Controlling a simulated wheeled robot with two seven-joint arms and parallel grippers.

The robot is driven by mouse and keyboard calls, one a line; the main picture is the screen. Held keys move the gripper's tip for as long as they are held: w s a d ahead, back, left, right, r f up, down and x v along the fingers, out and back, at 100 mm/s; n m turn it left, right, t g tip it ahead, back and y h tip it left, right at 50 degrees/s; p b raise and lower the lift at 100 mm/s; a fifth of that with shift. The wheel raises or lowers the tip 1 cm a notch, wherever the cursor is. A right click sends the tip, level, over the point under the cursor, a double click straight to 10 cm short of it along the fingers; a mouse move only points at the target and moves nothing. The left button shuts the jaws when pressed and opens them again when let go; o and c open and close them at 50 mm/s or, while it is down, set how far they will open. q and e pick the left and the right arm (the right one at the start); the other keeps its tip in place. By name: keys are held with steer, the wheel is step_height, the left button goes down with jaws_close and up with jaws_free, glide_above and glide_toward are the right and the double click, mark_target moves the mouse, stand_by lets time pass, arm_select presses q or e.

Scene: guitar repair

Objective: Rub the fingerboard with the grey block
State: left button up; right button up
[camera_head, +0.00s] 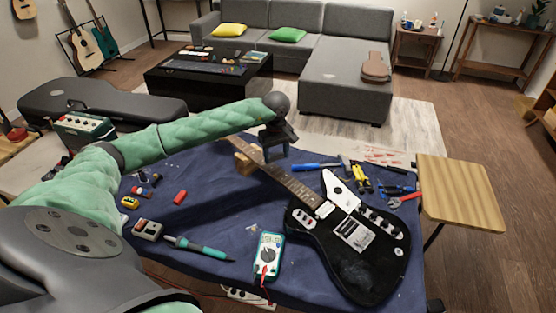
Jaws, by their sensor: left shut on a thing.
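The black electric guitar (362,262) lies on the blue cloth, its body at the front right and its neck running up and left. The dark fretted fingerboard (296,187) faces up. A wooden block (246,163) sits under the neck near its far end. My left gripper (274,157) points down over the upper part of the neck, shut on the grey block. The block is too small and too hidden by the fingers to make out clearly. I cannot tell whether it touches the fingerboard. My right gripper is not in view.
The blue-covered table (215,218) also holds a multimeter (267,256), a soldering iron (200,247), a red cylinder (180,197), a blue-handled hammer (315,166) and pliers (362,184). A wooden side board (460,195) adjoins the right edge. The cloth left of the neck is mostly clear.

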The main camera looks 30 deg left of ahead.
arm_select(q)
steer(key=shift+r, duration=1.35)
